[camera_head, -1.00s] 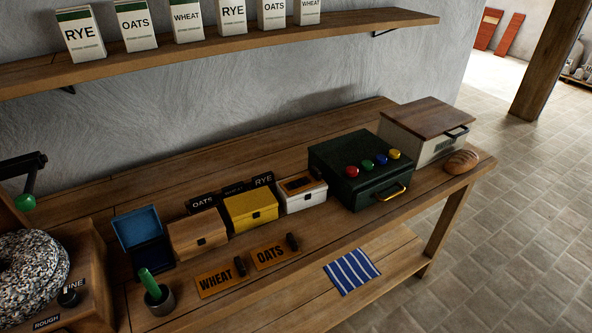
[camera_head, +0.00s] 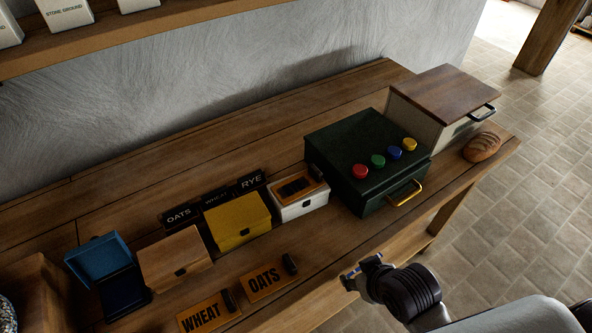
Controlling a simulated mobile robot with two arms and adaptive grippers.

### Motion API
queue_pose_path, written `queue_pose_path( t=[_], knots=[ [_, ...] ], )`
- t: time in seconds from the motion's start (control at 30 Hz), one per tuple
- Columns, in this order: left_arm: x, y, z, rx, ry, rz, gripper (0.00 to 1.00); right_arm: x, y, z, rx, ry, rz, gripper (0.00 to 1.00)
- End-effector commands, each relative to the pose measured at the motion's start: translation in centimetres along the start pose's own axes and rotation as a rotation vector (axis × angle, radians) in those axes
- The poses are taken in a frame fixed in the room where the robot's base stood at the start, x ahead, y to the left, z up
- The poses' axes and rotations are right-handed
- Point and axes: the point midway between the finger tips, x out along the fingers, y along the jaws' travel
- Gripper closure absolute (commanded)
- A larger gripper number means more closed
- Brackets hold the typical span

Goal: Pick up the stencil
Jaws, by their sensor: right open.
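Two orange stencil plates with black knobs lie on the front of the bench: one reads WHEAT (camera_head: 203,315), the other OATS (camera_head: 265,281). A smaller orange and black plate (camera_head: 297,187) lies on the lid of the white box (camera_head: 302,205); its lettering is too small to read. My right gripper (camera_head: 348,277) is at the bench's front edge, right of the OATS stencil and apart from it. It is open and empty. My left gripper is not in view.
A blue open box (camera_head: 98,257), a wooden box (camera_head: 175,259) and a yellow box (camera_head: 237,220) stand behind the stencils. A dark green case (camera_head: 345,150) with coloured knobs, a bread bin (camera_head: 440,95) and a loaf (camera_head: 482,147) are to the right. OATS, WHEAT and RYE labels (camera_head: 215,198) stand behind the boxes.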

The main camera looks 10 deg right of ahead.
Motion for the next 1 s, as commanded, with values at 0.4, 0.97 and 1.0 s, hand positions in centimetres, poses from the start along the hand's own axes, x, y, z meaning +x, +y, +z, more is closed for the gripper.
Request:
queue_pose_path(
  t=[0.4,0.97,1.0],
  knots=[
    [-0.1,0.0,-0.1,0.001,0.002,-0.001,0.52,0.6,1.9,-9.3,-0.046,0.358,-0.047,0.54],
    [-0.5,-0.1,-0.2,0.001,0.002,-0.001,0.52,-0.3,4.1,-20.6,-0.059,0.747,-0.139,0.54],
    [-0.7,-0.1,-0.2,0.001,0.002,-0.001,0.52,0.2,3.9,-21.2,-0.06,0.747,-0.139,0.54]
  ],
)
